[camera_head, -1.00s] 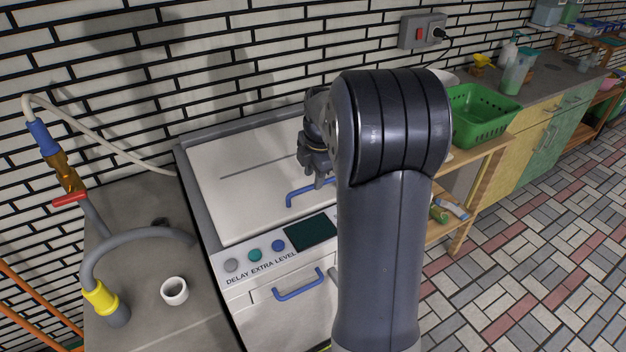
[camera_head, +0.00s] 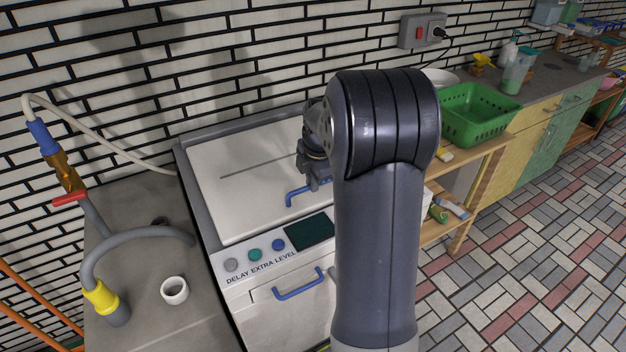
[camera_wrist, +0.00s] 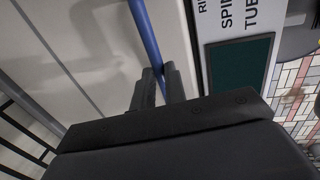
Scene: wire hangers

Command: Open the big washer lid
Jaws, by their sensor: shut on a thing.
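The washer lid (camera_head: 240,165) is a white panel lying flat on top of the washer, with a blue bar handle (camera_head: 294,194) near its front edge. The lid also shows in the wrist view (camera_wrist: 95,50). My gripper (camera_wrist: 158,78) is at the handle, with its two dark fingers on either side of the blue bar (camera_wrist: 146,35), shut on it. In the head view my gripper (camera_head: 318,180) is partly hidden behind my own arm, which also covers the right part of the lid.
The control panel (camera_head: 262,252) has round buttons and a dark green screen (camera_head: 310,233). A second blue handle (camera_head: 298,286) is on the washer front. A white cup (camera_head: 174,290) and grey hose (camera_head: 130,238) are on the left counter. A green basket (camera_head: 478,112) stands right.

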